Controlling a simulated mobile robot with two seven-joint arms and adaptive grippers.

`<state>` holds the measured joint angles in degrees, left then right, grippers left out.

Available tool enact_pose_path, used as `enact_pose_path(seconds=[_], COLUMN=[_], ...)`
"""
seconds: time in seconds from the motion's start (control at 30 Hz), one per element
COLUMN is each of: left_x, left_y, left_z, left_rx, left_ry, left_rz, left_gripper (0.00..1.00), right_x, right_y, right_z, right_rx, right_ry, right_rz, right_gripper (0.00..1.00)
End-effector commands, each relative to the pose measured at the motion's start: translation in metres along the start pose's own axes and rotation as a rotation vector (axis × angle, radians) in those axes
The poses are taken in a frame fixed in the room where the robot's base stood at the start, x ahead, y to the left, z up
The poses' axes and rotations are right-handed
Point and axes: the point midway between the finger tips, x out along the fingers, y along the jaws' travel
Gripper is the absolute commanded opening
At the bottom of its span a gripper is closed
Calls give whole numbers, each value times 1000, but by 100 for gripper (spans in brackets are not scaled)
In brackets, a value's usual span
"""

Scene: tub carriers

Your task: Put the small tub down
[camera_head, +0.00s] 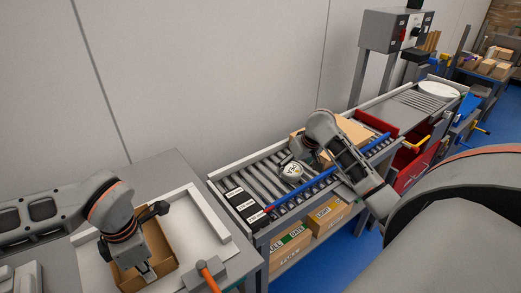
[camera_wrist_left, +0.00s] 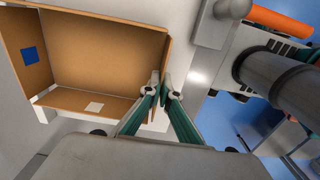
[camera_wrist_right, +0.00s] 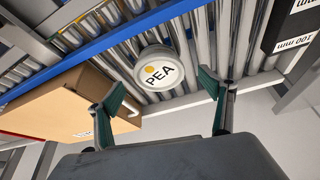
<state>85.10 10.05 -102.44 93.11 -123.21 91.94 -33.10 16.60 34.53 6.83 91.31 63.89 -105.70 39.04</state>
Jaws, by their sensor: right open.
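The small tub (camera_head: 292,171) is round and grey-white with a white lid marked "PEA". It sits lid up on the conveyor rollers, and it also shows in the right wrist view (camera_wrist_right: 158,72). My right gripper (camera_wrist_right: 160,98) is open, its two fingers spread wide on either side of the tub's near side, with gaps and no visible contact. My left gripper (camera_wrist_left: 160,88) has its fingertips close together on the side wall of an open cardboard box (camera_wrist_left: 100,12), which stands on the left table. In the head view the wrist partly hides that box.
The roller conveyor (camera_head: 233,178) has a blue rail (camera_head: 322,180) along its front. A closed carton (camera_head: 355,132) lies beyond my right gripper, close to its finger in the wrist view (camera_wrist_right: 62,112). Black labelled blocks (camera_head: 243,205) lie at the conveyor's left end. An orange-handled tool (camera_head: 209,276) is beside the box.

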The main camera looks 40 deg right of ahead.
Motion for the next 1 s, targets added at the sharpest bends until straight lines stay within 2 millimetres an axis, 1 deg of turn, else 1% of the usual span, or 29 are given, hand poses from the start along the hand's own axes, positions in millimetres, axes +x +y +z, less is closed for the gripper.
enact_pose_path(seconds=[0.1, 0.3, 0.4, 0.6, 0.63, 0.67, 0.7, 0.8, 0.87, 0.9, 1.0], left_x=[0, 0, 0, 0, 0, 0, 0, 0, 0, 0, 0], left_y=[0, 0, 0, 0, 0, 0, 0, 0, 0, 0, 0], left_z=[0, 0, 0, 0, 0, 0, 0, 0, 0, 0, 0], left_rx=[0, 0, 0, 0, 0, 0, 0, 0, 0, 0, 0], left_ry=[0, 0, 0, 0, 0, 0, 0, 0, 0, 0, 0], left_rz=[0, 0, 0, 0, 0, 0, 0, 0, 0, 0, 0], left_gripper=[0, 0, 0, 0, 0, 0, 0, 0, 0, 0, 0], right_x=[17, 42, 47, 47, 47, 47, 47, 47, 47, 47, 47], right_y=[0, 1, 2, 2, 2, 2, 2, 2, 2, 2, 2], right_z=[-1, -2, -2, -2, -2, -2, -2, -2, -2, -3, -3], right_rx=[3, 2, 0, 0, 0, 0, 0, 0, 0, 0, 0], right_ry=[-4, -2, -1, -1, -1, -1, -1, -1, -1, 0, 0], right_rz=[-2, -1, 0, 0, 0, 0, 0, 0, 0, 0, 0], right_gripper=[81, 81, 81, 81, 76, 68, 57, 34, 34, 30, 30])
